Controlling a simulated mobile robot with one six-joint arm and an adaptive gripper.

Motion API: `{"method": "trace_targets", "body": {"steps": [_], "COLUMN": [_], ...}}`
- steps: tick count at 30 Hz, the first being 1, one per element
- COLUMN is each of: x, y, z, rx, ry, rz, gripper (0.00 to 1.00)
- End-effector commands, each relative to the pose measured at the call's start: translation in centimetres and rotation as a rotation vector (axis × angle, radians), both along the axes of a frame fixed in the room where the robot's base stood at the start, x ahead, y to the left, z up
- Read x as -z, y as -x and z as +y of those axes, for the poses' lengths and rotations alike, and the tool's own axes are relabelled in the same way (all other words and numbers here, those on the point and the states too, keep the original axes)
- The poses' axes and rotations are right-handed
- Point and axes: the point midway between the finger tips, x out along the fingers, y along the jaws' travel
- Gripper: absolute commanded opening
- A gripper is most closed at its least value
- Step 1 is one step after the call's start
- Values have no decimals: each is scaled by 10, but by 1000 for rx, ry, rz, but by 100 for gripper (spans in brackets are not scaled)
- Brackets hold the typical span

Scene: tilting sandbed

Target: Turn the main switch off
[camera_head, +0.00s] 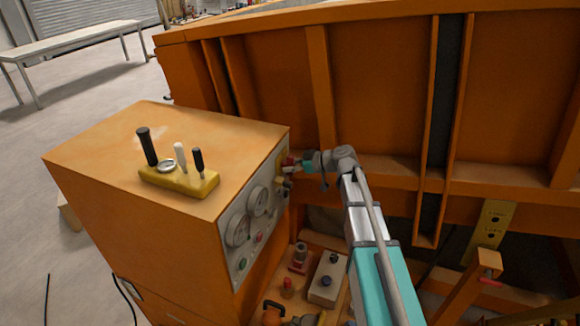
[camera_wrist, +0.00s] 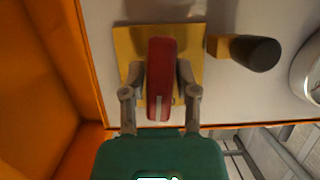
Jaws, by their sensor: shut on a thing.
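The main switch has a red handle (camera_wrist: 161,55) on a square yellow plate (camera_wrist: 194,45), fixed to the grey panel. In the wrist view the handle lies lengthwise up and down the picture, with a pale stripe at its lower end. My gripper (camera_wrist: 160,78) has one finger on each side of the handle and is shut on it. In the head view my gripper (camera_head: 294,163) reaches the panel's far upper corner, where the switch is small and mostly hidden.
An orange cabinet (camera_head: 110,215) carries the panel, with round gauges (camera_head: 237,230) and a dark knob (camera_wrist: 262,54) beside the switch. Levers on a yellow base (camera_head: 180,180) stand on top. A large orange ribbed wall (camera_head: 375,85) rises behind. Control boxes (camera_head: 326,280) sit below my arm.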

Motion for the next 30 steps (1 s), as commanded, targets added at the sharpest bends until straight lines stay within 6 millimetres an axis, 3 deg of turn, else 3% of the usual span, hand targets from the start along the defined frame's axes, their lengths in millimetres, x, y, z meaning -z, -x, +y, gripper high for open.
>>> {"method": "trace_targets", "body": {"steps": [26,27,30], "x": [-2,-2,-2], "y": [-3,-3,-3], "z": [0,0,0], "rx": [6,6,5], "ry": [-7,-7,-5], "rz": [-2,-2,-1], "gripper": [0,45,64]}}
